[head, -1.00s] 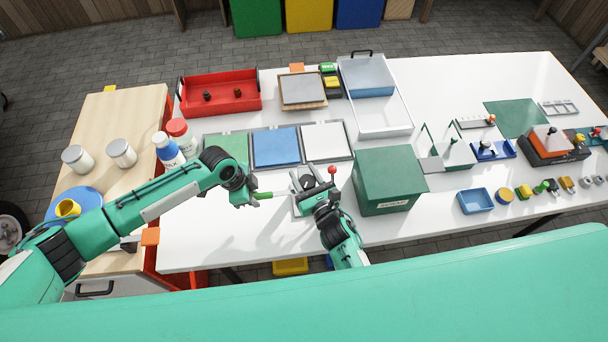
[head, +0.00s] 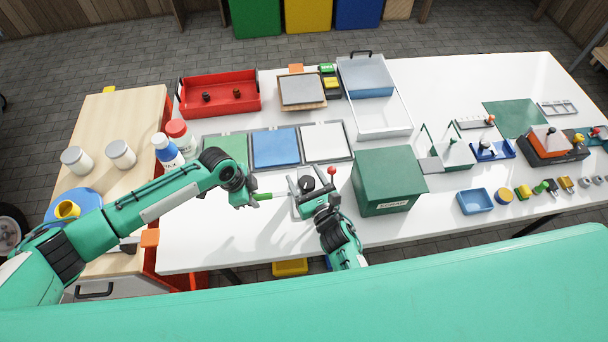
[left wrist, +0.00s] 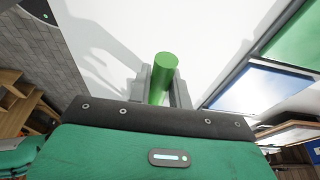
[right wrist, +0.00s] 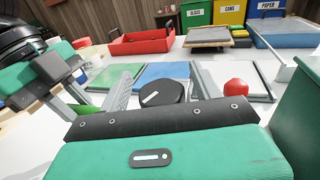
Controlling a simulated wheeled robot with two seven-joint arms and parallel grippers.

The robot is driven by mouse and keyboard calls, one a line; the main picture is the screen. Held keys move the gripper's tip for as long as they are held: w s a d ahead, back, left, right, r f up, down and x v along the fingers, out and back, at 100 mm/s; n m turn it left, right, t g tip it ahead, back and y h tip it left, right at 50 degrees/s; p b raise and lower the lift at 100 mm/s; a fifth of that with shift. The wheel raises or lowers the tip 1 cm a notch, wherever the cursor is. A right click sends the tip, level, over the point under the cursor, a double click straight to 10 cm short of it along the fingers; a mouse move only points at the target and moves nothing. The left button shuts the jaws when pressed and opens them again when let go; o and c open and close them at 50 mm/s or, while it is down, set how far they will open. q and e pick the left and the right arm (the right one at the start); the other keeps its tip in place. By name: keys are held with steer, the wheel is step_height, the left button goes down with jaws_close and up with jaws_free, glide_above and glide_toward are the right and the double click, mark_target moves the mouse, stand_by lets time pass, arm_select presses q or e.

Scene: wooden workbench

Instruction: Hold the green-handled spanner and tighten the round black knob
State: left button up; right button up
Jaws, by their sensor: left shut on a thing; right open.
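My left gripper (head: 252,197) is shut on the green-handled spanner (head: 265,196), whose handle points right. In the left wrist view the green handle (left wrist: 163,80) sits between the two fingers; the spanner's metal part is not clear. The round black knob (right wrist: 162,92) shows in the right wrist view, with a white mark on its top. My right gripper (right wrist: 162,88) is open, one finger on each side of the knob in that view. I cannot tell whether they touch it.
A red ball-topped lever (head: 332,171) stands just right of the right gripper. A green scrap box (head: 388,180) is close on the right. Green, blue (head: 275,147) and white panels lie behind. White bench is clear in front of the left gripper.

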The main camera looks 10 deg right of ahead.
steer(key=v, duration=1.1)
steer(key=shift+o, duration=0.2)
steer(key=shift+s, duration=0.15)
